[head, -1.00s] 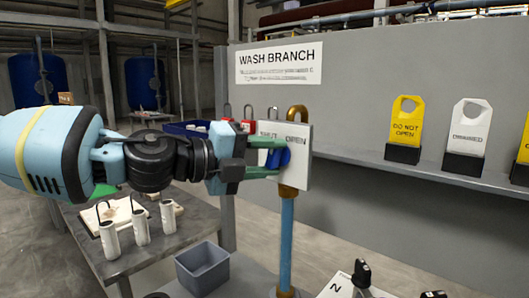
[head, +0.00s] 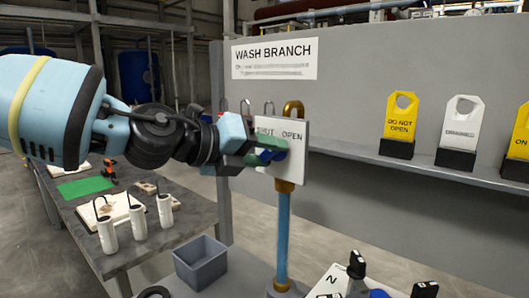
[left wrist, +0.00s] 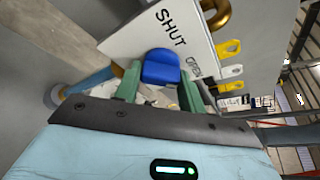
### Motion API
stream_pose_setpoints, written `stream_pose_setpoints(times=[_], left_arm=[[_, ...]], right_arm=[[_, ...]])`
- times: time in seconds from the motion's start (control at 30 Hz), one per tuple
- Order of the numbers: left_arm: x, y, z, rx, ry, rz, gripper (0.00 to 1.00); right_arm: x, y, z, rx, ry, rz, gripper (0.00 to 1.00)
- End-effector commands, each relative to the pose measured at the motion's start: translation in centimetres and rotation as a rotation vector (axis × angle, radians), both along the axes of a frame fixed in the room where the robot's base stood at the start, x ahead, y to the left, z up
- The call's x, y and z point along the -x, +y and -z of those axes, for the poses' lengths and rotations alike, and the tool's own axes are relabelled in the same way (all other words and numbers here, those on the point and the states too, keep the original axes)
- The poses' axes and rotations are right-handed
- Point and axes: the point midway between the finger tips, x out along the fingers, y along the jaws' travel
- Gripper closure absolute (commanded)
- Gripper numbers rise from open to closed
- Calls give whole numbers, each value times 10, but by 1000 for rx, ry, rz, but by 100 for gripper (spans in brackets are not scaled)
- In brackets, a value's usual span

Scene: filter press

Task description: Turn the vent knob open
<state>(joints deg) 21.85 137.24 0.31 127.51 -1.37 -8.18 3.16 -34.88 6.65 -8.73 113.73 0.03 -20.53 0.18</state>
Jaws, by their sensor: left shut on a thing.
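The vent knob is blue (head: 271,155) and sits on a white plate (head: 297,172) marked SHUT and OPEN, on top of a blue post (head: 283,225). My left gripper (head: 262,153) comes in from the left and is shut on the knob, with its green fingers on either side. In the left wrist view the knob (left wrist: 160,67) sits between the two fingers, with SHUT above it and OPEN to its right. The fingers partly cover the knob in the head view. My right gripper is not in view.
A grey bin (head: 200,262) stands below the arm. A bench (head: 185,213) at the left holds white cylinders and a green mat (head: 85,187). A grey panel behind carries the WASH BRANCH sign (head: 275,59) and a shelf with yellow and white tags (head: 399,118).

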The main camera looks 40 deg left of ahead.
Motion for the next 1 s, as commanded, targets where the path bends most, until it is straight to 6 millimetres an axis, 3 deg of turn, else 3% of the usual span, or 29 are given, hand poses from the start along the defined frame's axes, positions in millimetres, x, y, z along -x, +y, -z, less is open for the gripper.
stream_pose_setpoints(times=[0.33, 0.37, 0.5, 0.83, 1.0], left_arm=[[0, 0, 0, -6, -3, 0, 83], [0, 0, 0, -5, -3, -1, 56], [0, 0, 0, -4, -1, 0, 38], [2, 1, -1, -3, -2, 0, 38], [15, 6, -8, -2, -6, -1, 38]], right_arm=[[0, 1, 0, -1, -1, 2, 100], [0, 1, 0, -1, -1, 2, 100], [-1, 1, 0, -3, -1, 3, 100], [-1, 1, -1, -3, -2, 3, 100], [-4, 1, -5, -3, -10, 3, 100]])
